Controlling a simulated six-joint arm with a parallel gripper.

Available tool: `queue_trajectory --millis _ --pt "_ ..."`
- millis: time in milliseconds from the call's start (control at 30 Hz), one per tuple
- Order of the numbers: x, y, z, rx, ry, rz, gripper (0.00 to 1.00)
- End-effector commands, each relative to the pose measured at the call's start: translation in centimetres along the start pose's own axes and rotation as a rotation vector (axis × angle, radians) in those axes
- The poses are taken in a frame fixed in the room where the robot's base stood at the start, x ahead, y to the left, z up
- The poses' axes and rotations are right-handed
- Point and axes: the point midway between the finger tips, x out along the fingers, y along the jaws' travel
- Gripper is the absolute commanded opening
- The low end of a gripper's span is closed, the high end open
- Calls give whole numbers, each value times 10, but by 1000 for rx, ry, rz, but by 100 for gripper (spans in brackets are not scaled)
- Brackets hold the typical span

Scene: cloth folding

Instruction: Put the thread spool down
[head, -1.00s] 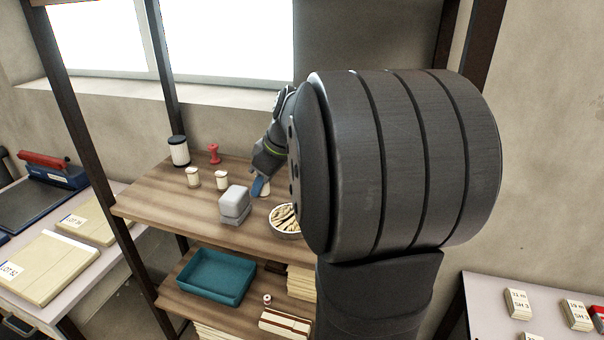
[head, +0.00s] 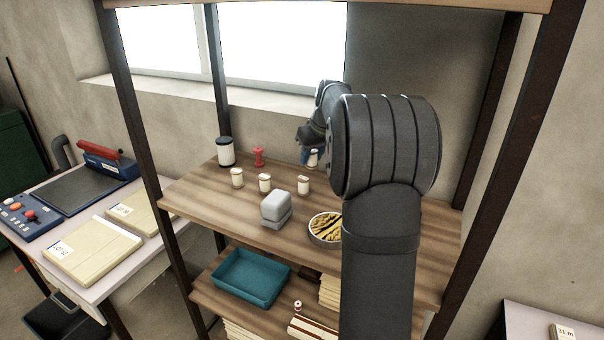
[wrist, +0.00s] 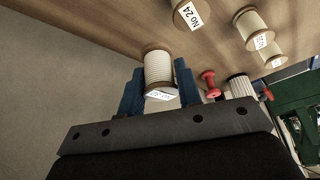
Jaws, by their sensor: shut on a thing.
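The thread spool, cream with brown ends and a paper label, is between the two blue fingers of my gripper (wrist: 160,92) in the wrist view (wrist: 159,72). The fingers are shut on its sides. In the head view my gripper (head: 308,156) is over the back of the wooden shelf board (head: 390,262), with the held spool (head: 314,158) partly hidden by the arm. The spool's far end is close to the board in the wrist view; whether it touches, I cannot tell.
Several similar spools stand on the board, including a left one (head: 237,178) and a right one (head: 303,186). The back wall is close.

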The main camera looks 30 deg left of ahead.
Motion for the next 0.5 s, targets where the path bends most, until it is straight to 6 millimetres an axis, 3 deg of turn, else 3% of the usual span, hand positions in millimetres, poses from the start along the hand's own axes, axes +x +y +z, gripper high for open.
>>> queue_trajectory --millis 100,233,500 --pt "18 -12 -10 -2 0 -1 6" --pt "27 -18 -15 -1 1 -1 6" --pt "53 -18 -4 1 -2 -1 6"
